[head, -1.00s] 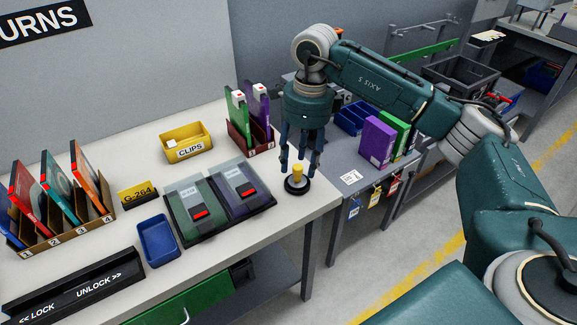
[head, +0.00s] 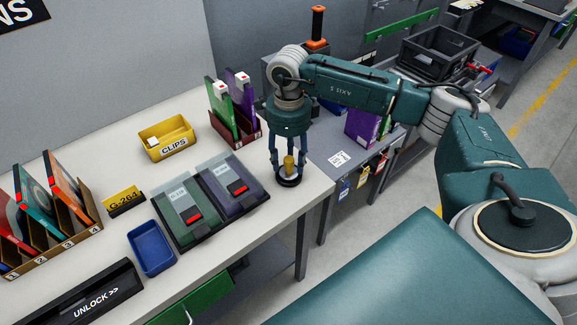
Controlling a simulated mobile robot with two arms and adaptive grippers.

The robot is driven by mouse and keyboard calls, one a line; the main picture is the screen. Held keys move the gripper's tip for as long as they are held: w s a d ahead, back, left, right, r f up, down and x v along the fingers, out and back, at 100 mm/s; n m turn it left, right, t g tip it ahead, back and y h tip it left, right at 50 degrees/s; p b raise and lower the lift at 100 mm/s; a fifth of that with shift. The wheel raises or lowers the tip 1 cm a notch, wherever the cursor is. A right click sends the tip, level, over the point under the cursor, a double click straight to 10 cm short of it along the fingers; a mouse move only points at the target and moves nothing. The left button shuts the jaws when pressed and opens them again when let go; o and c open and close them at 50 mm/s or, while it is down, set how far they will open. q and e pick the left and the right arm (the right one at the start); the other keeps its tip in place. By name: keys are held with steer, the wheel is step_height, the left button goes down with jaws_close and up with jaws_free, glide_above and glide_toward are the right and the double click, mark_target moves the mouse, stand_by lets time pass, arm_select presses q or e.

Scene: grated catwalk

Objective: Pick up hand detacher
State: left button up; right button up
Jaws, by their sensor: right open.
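My left gripper is not in view.
Left of the detacher lie two cases (head: 208,200) on a dark tray. A rack with green and purple cases (head: 234,125) stands behind. A blue tray (head: 151,248) and a yellow CLIPS bin (head: 167,137) are farther left. The table's right edge is close.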

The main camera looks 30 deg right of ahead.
steer(key=shift+f, duration=1)
jaws_close()
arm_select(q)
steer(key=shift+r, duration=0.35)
arm_select(e)
steer(key=shift+w, duration=0.1)
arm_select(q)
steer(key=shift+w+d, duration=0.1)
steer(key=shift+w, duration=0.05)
